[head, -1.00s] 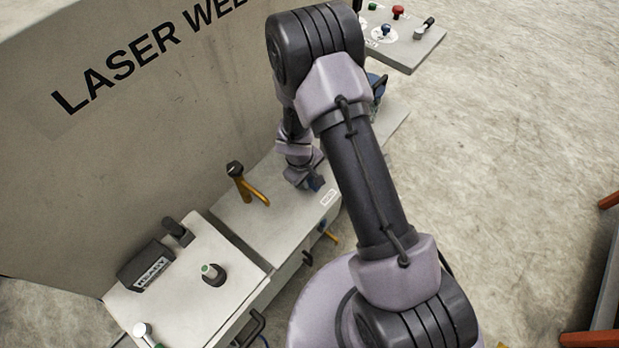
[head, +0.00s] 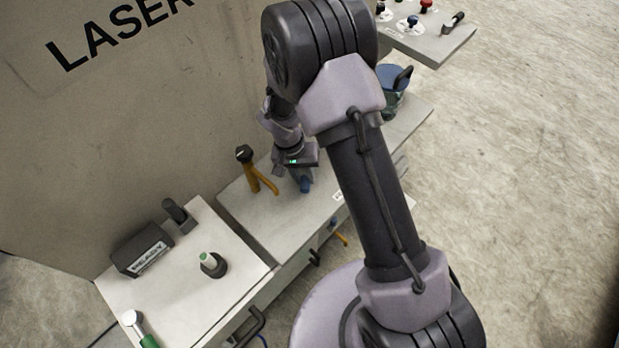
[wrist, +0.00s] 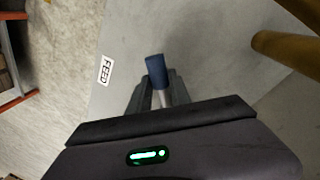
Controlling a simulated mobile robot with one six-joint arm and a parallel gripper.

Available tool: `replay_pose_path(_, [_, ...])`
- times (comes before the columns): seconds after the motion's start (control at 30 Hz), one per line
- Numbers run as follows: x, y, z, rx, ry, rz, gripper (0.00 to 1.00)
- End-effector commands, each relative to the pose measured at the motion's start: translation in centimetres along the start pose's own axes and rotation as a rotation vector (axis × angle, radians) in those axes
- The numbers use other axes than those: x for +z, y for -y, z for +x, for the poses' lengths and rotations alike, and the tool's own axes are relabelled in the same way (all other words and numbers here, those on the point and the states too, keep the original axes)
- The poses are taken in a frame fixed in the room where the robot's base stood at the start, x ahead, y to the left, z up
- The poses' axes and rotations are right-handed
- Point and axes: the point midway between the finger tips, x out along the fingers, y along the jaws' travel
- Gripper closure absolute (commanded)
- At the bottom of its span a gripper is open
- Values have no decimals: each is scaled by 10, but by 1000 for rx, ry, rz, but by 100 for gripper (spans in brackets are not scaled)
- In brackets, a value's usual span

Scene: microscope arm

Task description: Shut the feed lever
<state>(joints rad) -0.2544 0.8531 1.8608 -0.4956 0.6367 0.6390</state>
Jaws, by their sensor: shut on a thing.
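The feed lever has a blue grip on a thin grey shaft. Its blue grip (wrist: 157,71) stands between my fingers in the wrist view, and also shows in the head view (head: 305,185) just below my gripper. My gripper (wrist: 155,92) is shut on the lever at its shaft; in the head view my gripper (head: 302,178) is over the grey bench. A white FEED label (wrist: 105,71) lies on the bench to the left of the lever in the wrist view. The lever's base is hidden behind my gripper.
A yellow handle with a black-topped post (head: 257,174) stands close left of my gripper. The tall LASER wall (head: 130,130) rises behind. A READY box (head: 142,249) and a green-tipped knob (head: 211,263) sit at lower left. A blue-topped container (head: 392,85) stands at the right end.

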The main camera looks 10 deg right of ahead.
Motion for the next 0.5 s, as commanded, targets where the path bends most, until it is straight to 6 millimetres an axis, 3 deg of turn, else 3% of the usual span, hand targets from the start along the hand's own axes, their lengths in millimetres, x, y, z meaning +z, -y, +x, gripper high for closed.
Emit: replay_pose_path(0.5, [-2,11,-2,0,34,171,100])
